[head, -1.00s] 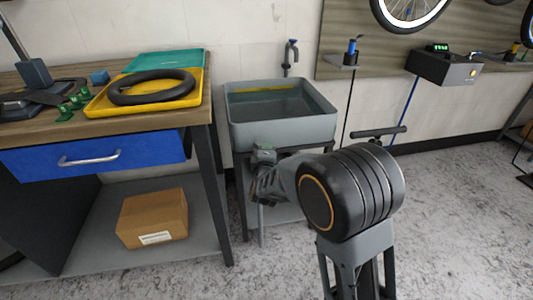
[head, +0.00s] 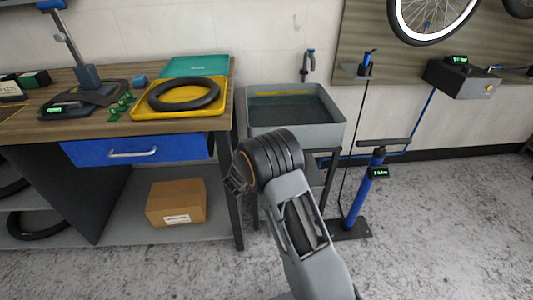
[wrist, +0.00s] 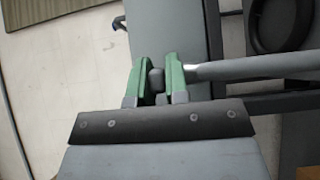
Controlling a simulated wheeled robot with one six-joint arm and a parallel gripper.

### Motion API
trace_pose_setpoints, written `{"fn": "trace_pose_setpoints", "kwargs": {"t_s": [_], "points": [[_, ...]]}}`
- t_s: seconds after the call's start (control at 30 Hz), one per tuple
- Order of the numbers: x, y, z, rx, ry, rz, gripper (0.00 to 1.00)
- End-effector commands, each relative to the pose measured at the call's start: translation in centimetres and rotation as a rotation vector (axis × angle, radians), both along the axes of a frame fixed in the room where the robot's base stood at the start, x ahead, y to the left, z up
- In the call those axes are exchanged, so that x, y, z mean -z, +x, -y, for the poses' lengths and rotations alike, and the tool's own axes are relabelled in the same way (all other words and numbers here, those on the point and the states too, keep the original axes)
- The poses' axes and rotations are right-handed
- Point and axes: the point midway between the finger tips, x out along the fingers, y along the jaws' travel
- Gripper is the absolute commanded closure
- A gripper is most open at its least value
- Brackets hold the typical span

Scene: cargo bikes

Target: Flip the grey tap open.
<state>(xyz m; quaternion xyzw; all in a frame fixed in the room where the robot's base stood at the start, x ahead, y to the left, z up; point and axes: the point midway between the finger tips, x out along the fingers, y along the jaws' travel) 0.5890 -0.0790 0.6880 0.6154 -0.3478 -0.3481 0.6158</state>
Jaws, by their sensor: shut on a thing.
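In the wrist view my gripper (wrist: 157,67) has its two green fingers closed on a small dark grey piece (wrist: 156,84), which looks like the grey tap's handle. A pale grey pipe (wrist: 255,66) runs off to the right beside the right finger. In the head view my arm reaches towards the left front of the grey sink (head: 335,134), below its rim; my fingertips and the gripped piece cannot be made out there. A faucet with a blue top (head: 308,64) stands at the back of the sink, well apart from my gripper.
Left of the sink is a workbench with a blue drawer (head: 135,149), a yellow tray (head: 145,112) holding a black tyre, and a cardboard box (head: 176,202) below. A blue floor pump (head: 361,190) stands right of my arm. Floor is clear farther right.

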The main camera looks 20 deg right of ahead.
Motion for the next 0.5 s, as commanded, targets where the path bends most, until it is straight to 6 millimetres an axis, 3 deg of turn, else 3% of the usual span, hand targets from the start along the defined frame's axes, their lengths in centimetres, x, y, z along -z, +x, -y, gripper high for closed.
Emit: {"fn": "trace_pose_setpoints", "kwargs": {"t_s": [0.4, 0.43, 0.5], "points": [[0.02, -0.08, 0.27, 0.013, 0.000, 0.000, 1.00], [0.02, -0.08, 0.27, 0.013, 0.000, 0.000, 0.82], [0.01, -0.08, 0.22, 0.012, 0.000, 0.000, 0.76]]}}
